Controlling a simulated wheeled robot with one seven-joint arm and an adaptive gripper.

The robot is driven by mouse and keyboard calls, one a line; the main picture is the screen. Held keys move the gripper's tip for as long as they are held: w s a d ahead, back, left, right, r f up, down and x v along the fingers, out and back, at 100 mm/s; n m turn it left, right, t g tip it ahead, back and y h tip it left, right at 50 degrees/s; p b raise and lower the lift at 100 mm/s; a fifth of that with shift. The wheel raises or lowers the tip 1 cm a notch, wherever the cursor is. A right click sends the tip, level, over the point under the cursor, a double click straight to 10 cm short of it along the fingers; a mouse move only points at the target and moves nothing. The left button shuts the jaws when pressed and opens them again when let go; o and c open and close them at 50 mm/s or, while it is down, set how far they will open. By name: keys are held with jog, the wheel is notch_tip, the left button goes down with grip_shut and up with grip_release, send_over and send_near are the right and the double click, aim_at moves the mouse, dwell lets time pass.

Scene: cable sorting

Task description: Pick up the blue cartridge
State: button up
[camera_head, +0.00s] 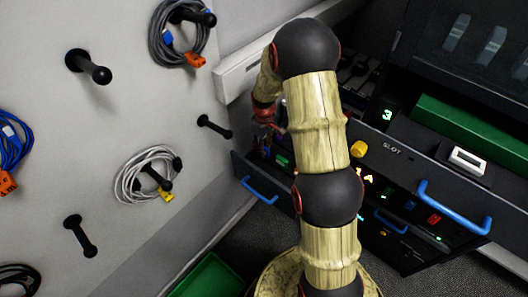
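I cannot make out a blue cartridge for certain; my arm covers part of the rack. My gripper (263,128) is partly hidden behind my arm. It is over or beside the left end of the rack, near a drawer front (264,182) that appears pulled out and has a blue handle (260,190). The inside of that drawer is dark and mostly blocked. The fingers are too small and dark to tell whether they are open or shut, or whether they hold anything.
Coiled cables hang from pegs on the left wall, including a grey one (178,45) and a white one (135,183). A green bin (210,279) stands below.

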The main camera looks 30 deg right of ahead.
grip_shut()
dwell(0.5)
jog(key=shift+r+p, duration=0.5)
jog(key=shift+r, duration=0.3)
jog(key=s+a+r+p, duration=0.2)
jog(key=s+r+p, duration=0.7)
jog(key=s+r, duration=0.4)
jog(key=shift+s+a+r, duration=0.35)
jog(key=shift+r, duration=0.65)
